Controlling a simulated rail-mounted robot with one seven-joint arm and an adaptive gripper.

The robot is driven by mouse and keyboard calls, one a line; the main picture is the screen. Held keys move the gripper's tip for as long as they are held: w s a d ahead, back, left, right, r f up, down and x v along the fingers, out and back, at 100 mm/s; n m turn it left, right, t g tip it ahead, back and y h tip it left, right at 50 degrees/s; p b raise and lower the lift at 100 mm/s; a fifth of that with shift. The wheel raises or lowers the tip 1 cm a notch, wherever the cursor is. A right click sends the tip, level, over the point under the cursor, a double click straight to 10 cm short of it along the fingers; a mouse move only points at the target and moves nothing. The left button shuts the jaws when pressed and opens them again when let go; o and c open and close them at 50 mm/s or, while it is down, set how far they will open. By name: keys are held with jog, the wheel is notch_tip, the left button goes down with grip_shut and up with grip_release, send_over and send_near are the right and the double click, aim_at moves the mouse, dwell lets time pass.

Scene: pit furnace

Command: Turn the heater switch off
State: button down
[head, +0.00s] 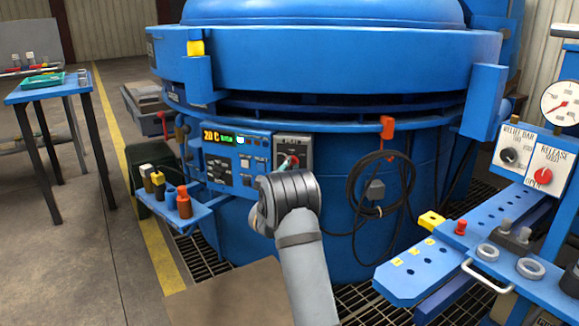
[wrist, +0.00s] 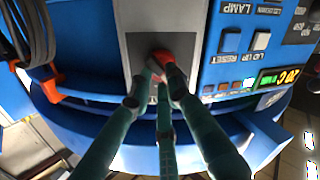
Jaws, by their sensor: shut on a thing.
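The heater switch is a red knob (wrist: 172,72) on a grey plate (head: 304,146) at the right end of the blue furnace's control panel (head: 236,160). My gripper (wrist: 156,84) has its teal fingers closed around this knob in the wrist view. In the head view my gripper (head: 287,164) reaches the grey plate from the front, and my wrist hides its lower part. The knob's pointer direction is hard to tell because the fingers cover part of it. The panel's display reads about 20 C in the head view.
A black cable coil (head: 378,190) hangs on a red hook (head: 387,127) right of the switch. A small blue shelf (head: 176,214) with bottles juts out at left. A blue fixture (head: 450,262) with a release valve panel (head: 548,172) stands at right.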

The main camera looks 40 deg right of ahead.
jog(key=shift+n, duration=0.9)
jog(key=c, duration=1.7)
grip_release()
jog(key=shift+o, duration=0.3)
jog(key=v, duration=1.2)
jog(key=shift+w, duration=0.1)
jog(key=x, duration=1.2)
